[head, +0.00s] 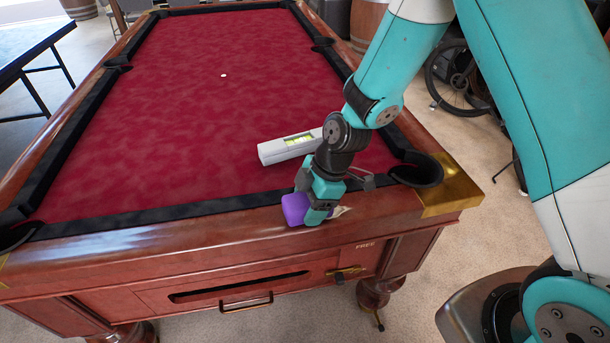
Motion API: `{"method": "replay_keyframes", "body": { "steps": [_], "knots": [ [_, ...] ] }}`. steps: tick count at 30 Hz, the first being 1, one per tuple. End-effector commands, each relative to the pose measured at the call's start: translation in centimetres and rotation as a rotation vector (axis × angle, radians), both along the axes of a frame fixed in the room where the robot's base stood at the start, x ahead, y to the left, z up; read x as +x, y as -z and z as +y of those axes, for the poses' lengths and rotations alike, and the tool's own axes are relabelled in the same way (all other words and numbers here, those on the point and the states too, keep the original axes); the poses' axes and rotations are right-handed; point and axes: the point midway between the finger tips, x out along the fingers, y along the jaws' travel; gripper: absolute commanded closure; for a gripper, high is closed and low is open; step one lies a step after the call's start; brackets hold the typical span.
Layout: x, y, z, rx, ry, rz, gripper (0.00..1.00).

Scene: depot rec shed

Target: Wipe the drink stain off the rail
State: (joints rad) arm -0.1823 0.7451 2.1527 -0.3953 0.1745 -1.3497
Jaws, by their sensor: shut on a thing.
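My gripper (318,212) is shut on a purple block (294,208), which looks like a sponge. It holds the block down at the near wooden rail (180,238) of the pool table, right of the middle. The block seems to touch the rail, but I cannot be sure. A small pale patch (341,211) shows on the rail just right of my gripper. It may be the stain or part of it. The rail under the block and gripper is hidden.
A grey spirit level (288,148) lies on the red cloth (200,110) just behind my gripper. The near right pocket (418,172) with a brass corner (452,190) is to the right. A small white spot (223,75) is farther back. The rail to the left is clear.

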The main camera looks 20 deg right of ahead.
Motion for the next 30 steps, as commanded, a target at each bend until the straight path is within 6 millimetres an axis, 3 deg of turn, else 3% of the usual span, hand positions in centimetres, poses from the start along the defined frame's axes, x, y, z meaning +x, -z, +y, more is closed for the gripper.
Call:
{"method": "replay_keyframes", "body": {
  "steps": [2,18,30],
  "knots": [
    [0.1,-2.4,0.0,0.001,-0.001,-0.006,0.55],
    [-0.1,-7.0,0.7,0.000,-0.014,-0.003,0.55],
    [-0.1,-7.8,0.9,0.000,-0.017,-0.001,0.55]
  ]
}}
